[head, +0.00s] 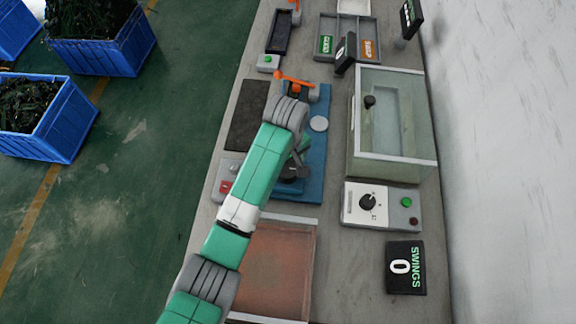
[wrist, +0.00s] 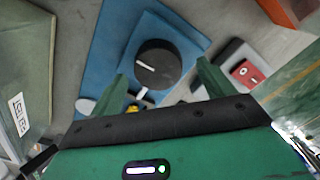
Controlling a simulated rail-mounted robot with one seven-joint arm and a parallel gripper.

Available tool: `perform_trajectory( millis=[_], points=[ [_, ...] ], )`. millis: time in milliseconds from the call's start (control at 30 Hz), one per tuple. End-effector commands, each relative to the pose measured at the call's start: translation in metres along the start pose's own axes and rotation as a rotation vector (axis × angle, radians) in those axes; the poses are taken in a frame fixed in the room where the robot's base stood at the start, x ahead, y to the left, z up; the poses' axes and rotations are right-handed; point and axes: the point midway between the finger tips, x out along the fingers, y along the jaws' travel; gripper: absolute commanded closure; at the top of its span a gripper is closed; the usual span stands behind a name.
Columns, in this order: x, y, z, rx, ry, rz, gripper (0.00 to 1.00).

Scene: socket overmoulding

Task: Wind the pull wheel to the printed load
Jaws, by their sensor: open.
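A round black wheel (wrist: 160,58) with a white line on its top sits on a blue base plate (wrist: 112,50) in the wrist view. A short white mark shows on the base beside the wheel, near a small yellow part (wrist: 133,107). My gripper (wrist: 162,72) is open, its two green fingers apart on the near side of the wheel and holding nothing. In the head view my gripper (head: 299,158) is over the blue plate (head: 318,150), and the wheel (head: 291,173) is mostly hidden by my arm. I cannot read a printed load.
A grey box with a red switch (wrist: 247,72) stands beside the plate. An orange-handled clamp (head: 295,83) stands beyond; a reddish tray (head: 272,270) is nearer.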

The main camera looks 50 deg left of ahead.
Motion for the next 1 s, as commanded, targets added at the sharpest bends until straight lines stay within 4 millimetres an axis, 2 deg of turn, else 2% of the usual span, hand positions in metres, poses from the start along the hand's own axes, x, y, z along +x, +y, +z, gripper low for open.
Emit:
perform_trajectory(
  millis=[33, 133, 433, 467, 667, 1000],
  points=[
    [0.009, 0.0, -0.001, -0.001, 0.0, -0.001, 0.19],
    [0.018, 0.0, 0.0, 0.0, 0.0, 0.0, 0.19],
    [0.021, 0.001, 0.0, 0.001, 0.001, 0.002, 0.19],
    [0.021, 0.001, 0.0, 0.001, 0.001, 0.002, 0.23],
    [0.021, 0.001, 0.0, 0.001, 0.001, 0.002, 0.62],
    [0.018, 0.001, 0.0, 0.045, 0.001, 0.001, 0.63]
  ],
)
